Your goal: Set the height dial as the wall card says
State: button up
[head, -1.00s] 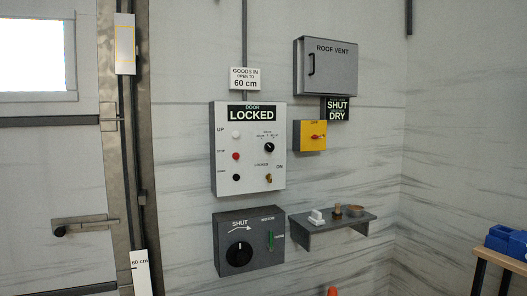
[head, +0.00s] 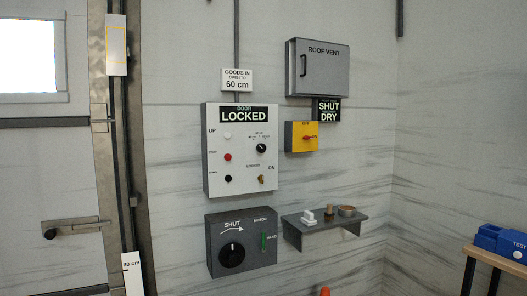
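The wall card (head: 237,79) is white and reads "GOODS IN OPEN TO 60 cm". Below it, the white door control panel (head: 213,184) shows "DOOR LOCKED". The height dial (head: 261,148) appears to be the small black knob at the panel's upper right, with tiny scale labels around it. Its pointer direction and the labels are too small to read surely. My gripper is not in view.
A grey box (head: 232,256) with a large black knob and green lever is below the panel. A small shelf (head: 325,225) holds small items. A yellow switch box (head: 297,138) is under the roof vent box (head: 330,70). A table with blue bins (head: 488,237) is at right.

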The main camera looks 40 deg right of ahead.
aim_at(261, 148)
jog(key=z, duration=0.05)
jog(key=i, duration=0.9)
jog(key=u, duration=0.05)
